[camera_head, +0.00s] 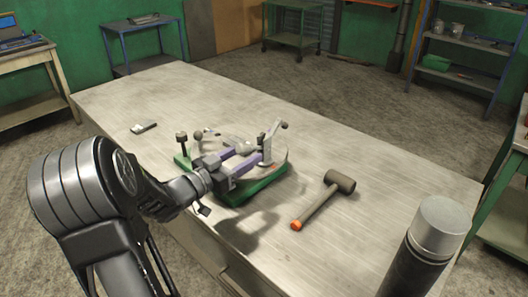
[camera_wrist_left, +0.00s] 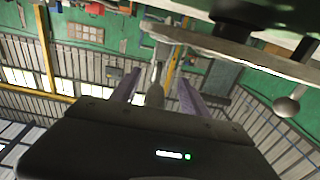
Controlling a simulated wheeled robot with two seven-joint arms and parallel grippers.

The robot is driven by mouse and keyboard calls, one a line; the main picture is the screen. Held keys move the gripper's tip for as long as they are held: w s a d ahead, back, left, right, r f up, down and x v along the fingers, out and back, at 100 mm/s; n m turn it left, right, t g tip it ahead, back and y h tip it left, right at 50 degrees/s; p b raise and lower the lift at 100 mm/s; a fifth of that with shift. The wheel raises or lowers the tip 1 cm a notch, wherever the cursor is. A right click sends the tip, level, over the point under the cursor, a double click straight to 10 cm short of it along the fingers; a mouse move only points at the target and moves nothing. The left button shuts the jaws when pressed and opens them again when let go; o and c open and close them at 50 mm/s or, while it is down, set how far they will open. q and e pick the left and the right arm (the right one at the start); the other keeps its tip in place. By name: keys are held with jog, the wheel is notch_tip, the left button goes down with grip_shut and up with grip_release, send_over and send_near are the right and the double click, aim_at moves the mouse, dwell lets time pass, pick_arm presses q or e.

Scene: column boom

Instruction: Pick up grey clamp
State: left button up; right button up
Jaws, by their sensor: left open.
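A grey clamp (camera_head: 268,143) with an upright arm and a knob appears to stand at the far right side of a fixture with a green base (camera_head: 252,191) and a round grey plate. My left gripper (camera_head: 248,154) reaches over the fixture with its two purple fingers apart, pointing toward the clamp. In the left wrist view, a grey part (camera_wrist_left: 155,88) shows between the open fingers, apparently of the clamp; I cannot tell whether they touch it. The plate's edge (camera_wrist_left: 235,48) runs across the top of that view. My right gripper is not in view.
A mallet (camera_head: 323,200) with an orange handle end lies right of the fixture on the metal table (camera_head: 330,150). A small grey object (camera_head: 143,127) lies at the left. Upright knobs (camera_head: 182,142) stand on the fixture's left side. The table's far part is clear.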

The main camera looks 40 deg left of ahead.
aim_at(260, 146)
pick_arm(q)
jog(key=shift+w+d+p, duration=0.2)
jog(key=shift+w+p, duration=0.15)
jog(key=shift+w, duration=1)
jog(key=shift+w+d+p, duration=0.15)
jog(key=shift+w+p, duration=0.15)
jog(key=shift+w, duration=1)
jog(key=shift+c, duration=0.5)
grip_shut()
jog(key=shift+r, duration=0.1)
